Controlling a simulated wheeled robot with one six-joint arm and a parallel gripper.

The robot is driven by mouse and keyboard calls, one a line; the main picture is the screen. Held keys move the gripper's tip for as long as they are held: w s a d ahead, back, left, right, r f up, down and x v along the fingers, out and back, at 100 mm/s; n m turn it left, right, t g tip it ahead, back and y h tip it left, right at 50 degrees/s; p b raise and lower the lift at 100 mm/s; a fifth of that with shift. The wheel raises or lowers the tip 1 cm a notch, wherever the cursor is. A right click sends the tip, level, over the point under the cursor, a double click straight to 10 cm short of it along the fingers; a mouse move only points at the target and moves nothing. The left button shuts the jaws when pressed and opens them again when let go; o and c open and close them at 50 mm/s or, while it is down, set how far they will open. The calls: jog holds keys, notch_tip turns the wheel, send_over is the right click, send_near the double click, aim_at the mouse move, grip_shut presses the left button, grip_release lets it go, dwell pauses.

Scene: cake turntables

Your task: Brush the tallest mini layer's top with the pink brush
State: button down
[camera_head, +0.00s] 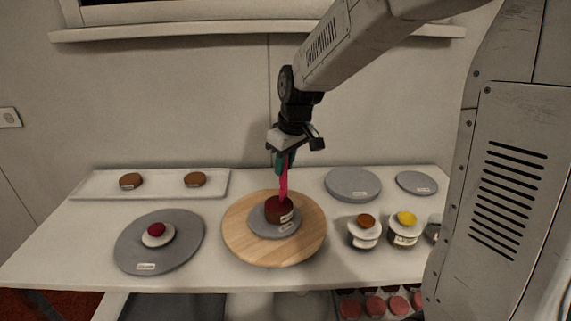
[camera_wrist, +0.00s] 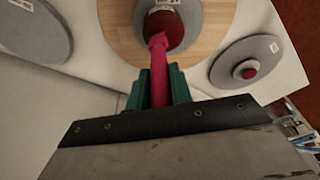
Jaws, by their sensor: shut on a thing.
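My gripper (camera_head: 285,160) is shut on the pink brush (camera_head: 283,184), which points down. In the wrist view the brush (camera_wrist: 159,80) sits between the green fingers of my gripper (camera_wrist: 158,88). The brush tip is at the dark red top of a brown mini layer (camera_head: 279,211); I cannot tell for sure whether it touches. This layer, also in the wrist view (camera_wrist: 172,32), has a white label and stands on a small grey disc (camera_head: 270,233) on a round wooden turntable (camera_head: 240,240). It looks taller than the two brown layers, left (camera_head: 131,181) and right (camera_head: 195,180), on the white tray.
The white tray (camera_head: 100,190) lies at the back left. A grey turntable (camera_head: 185,245) with a white-and-red piece (camera_head: 157,232) is at the left. Grey discs (camera_head: 352,184) lie at the back right. Two jars, with brown (camera_head: 366,221) and yellow (camera_head: 406,218) tops, stand at the right.

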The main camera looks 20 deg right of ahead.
jog(key=shift+w, duration=0.1)
jog(key=shift+w+a, duration=0.2)
jog(key=shift+w, duration=0.2)
jog(key=shift+w+a, duration=0.15)
jog(key=shift+a, duration=0.1)
jog(key=shift+w+a, duration=0.2)
jog(key=shift+a, duration=0.55)
jog(key=w+v, duration=0.1)
jog(key=v, duration=0.5)
jog(key=shift+a+r, duration=0.2)
jog(key=shift+r, duration=0.3)
jog(key=shift+w, duration=0.1)
